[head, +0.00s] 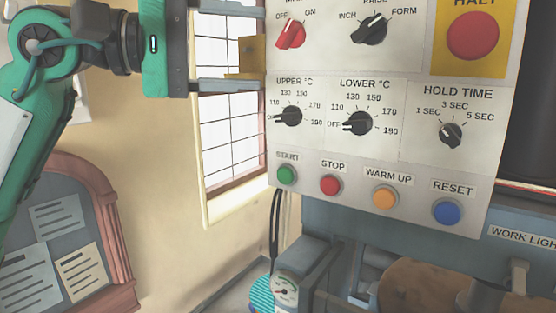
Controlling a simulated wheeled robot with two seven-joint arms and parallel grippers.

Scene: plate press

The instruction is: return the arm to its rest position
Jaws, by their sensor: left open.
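My left gripper (256,44) is in the upper left of the head view, at the left edge of the grey control panel (395,150). Its two grey fingers are spread apart, one above the other, and point right toward the panel. A yellow block (245,58) shows between the fingers; I cannot tell what it belongs to. No held object shows. My green left arm comes in from the left edge. The finger ends lie close to the panel's edge; whether they touch it is unclear. My right gripper does not show.
The panel carries a red switch (291,35), several black knobs, a red HALT button (473,35) and a row of coloured buttons. A window (230,135) is behind the gripper. A noticeboard (120,240) hangs lower left. Press machinery and a gauge (286,288) are below.

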